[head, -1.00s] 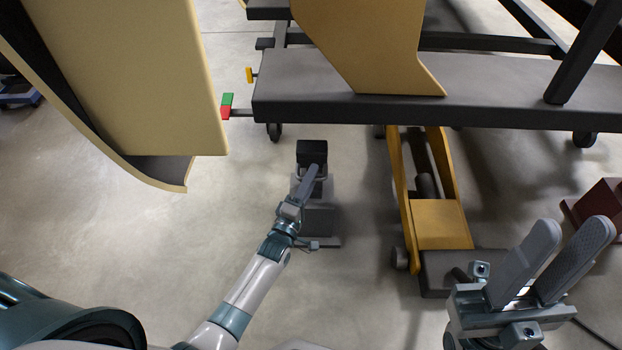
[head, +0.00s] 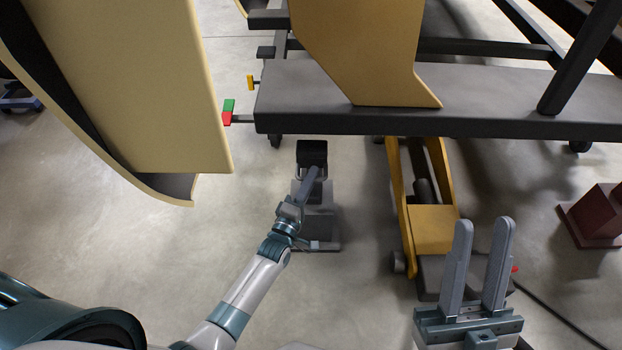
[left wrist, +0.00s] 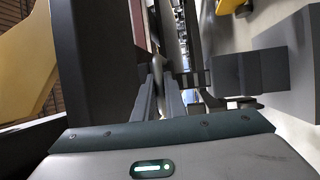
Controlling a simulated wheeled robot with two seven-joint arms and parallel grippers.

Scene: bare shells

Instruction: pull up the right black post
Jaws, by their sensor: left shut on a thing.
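The black post (head: 312,153) stands upright on a grey stand (head: 318,225) on the floor, just in front of the long dark beam. My left gripper (head: 311,176) reaches to the upper part of this post and is shut on it. The fingers hide part of the post. In the left wrist view the two fingers of my left gripper (left wrist: 162,85) are close together; what lies between them is hard to make out. My right gripper (head: 482,225) is open and empty at the lower right, away from the post.
The dark beam (head: 420,115) of a large frame runs behind the post. A tan curved panel (head: 150,80) hangs at the left. A yellow floor jack (head: 430,228) stands right of the post. A dark red block (head: 597,212) is at the far right. The floor left of the stand is clear.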

